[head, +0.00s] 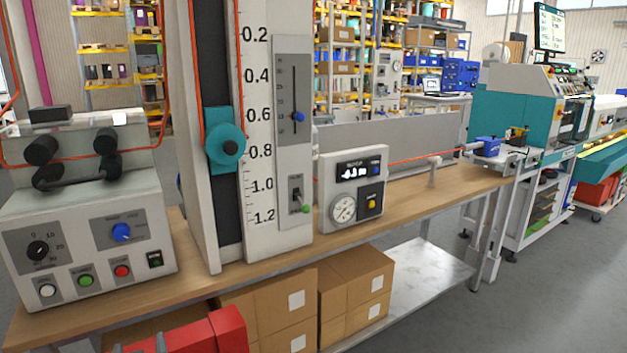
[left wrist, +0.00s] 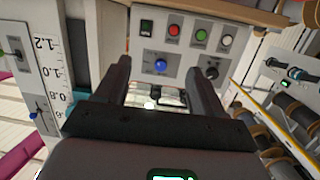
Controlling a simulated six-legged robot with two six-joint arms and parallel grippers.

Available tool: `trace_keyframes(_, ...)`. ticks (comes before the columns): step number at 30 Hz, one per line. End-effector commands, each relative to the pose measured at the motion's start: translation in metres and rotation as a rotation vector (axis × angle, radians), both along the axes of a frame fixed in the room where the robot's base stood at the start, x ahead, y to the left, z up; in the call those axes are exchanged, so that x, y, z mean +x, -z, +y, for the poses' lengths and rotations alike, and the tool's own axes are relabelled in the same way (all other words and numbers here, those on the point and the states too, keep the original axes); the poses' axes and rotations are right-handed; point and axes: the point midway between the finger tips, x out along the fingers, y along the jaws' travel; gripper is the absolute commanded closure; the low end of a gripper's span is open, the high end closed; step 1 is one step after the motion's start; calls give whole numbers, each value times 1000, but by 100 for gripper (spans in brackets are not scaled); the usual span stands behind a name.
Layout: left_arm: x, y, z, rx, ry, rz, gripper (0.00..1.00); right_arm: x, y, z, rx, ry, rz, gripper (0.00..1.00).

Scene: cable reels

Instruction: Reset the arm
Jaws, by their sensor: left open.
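My left gripper (left wrist: 162,75) is open and empty, its two dark fingers wide apart in the left wrist view. That view is turned roughly upside down. Between and beyond the fingers is the front of a grey control box (left wrist: 190,48) with a blue knob (left wrist: 160,66). I see no finger touching it. My right gripper is in neither view.
A wooden bench (head: 420,200) carries the control box (head: 90,215), a tall scale column (head: 255,160) and a gauge box (head: 352,185). Cardboard boxes (head: 290,305) stand below. An orange cable (head: 420,158) runs right. Grey floor (head: 540,300) is clear at the right.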

Motion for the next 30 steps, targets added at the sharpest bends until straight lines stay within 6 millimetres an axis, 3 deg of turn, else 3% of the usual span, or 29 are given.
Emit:
trace_keyframes(5,-5,65,-26,-35,100,199,31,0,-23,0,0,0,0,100)
trace_keyframes(8,-21,113,-49,-93,180,340,31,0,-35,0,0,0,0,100)
trace_keyframes(11,-54,170,-83,-196,281,524,31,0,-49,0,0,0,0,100)
trace_keyframes(13,-90,208,-111,-296,355,673,31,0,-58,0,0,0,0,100)
trace_keyframes(16,-146,248,-148,-442,438,871,31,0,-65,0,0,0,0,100)
trace_keyframes(19,-197,269,-178,-570,494,1039,31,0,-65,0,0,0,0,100)
trace_keyframes(22,-232,272,-195,-674,518,1165,31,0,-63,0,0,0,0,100)
trace_keyframes(25,-248,271,-201,-741,493,1233,31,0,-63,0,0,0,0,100)
trace_keyframes(30,-250,271,-201,-756,478,1242,31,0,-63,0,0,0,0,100)
